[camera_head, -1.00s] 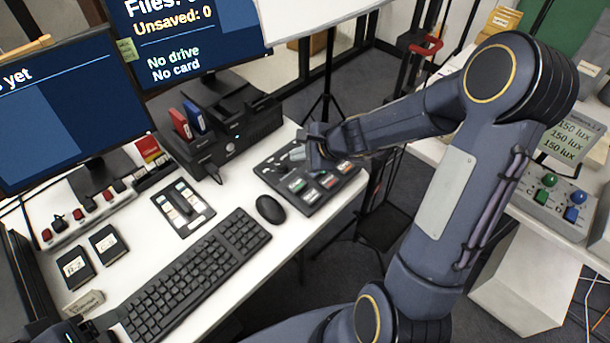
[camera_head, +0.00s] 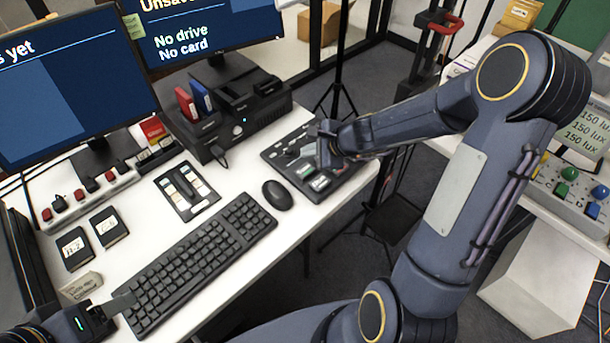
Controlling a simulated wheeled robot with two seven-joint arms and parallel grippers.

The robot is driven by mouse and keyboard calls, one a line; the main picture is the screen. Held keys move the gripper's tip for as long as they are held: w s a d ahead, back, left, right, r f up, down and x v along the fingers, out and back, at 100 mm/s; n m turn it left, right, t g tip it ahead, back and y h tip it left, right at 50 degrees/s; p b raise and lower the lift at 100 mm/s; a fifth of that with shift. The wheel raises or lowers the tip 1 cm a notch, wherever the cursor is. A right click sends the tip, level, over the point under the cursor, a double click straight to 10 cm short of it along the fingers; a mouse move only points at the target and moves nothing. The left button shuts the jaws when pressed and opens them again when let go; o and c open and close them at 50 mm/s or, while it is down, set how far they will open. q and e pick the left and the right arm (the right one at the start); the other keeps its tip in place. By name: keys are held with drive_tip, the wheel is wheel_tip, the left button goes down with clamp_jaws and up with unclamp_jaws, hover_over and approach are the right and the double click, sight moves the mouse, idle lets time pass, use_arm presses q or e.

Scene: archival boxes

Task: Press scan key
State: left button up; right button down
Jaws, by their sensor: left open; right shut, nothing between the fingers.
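The key lettering is too small to read. My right gripper (camera_head: 324,158) points down over the right part of the pad, shut and empty. It hides some keys, and I cannot tell whether its tips touch one. My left gripper (camera_head: 112,312) is at the bottom left, by the near end of the keyboard (camera_head: 200,260), open and away from the pad.
A mouse (camera_head: 277,195) lies left of the pad. A black dock (camera_head: 225,120) with red and blue cartridges stands behind. A slider panel (camera_head: 186,190) and two black cartridges lie further left. A second table with a button box (camera_head: 570,190) stands at the right.

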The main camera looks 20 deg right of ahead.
sight(309, 171)
use_arm(q)
drive_tip(key=shift+f+b, duration=1.45)
drive_tip(key=shift+f, duration=0.55)
use_arm(e)
drive_tip(key=shift+f, duration=1.95)
use_arm(q)
drive_tip(key=shift+f, duration=0.15)
use_arm(e)
drive_tip(key=shift+f, duration=0.15)
use_arm(q)
drive_tip(key=shift+f+b, duration=0.4)
drive_tip(key=shift+b, duration=0.15)
use_arm(e)
drive_tip(key=shift+f, duration=0.3)
use_arm(q)
drive_tip(key=shift+f+b, duration=0.55)
use_arm(e)
drive_tip(key=shift+f, duration=0.5)
use_arm(q)
drive_tip(key=shift+r, duration=0.2)
use_arm(e)
drive_tip(key=shift+r, duration=0.15)
use_arm(q)
drive_tip(key=shift+r+p, duration=0.6)
drive_tip(key=shift+p, duration=0.2)
use_arm(e)
drive_tip(key=shift+r, duration=0.75)
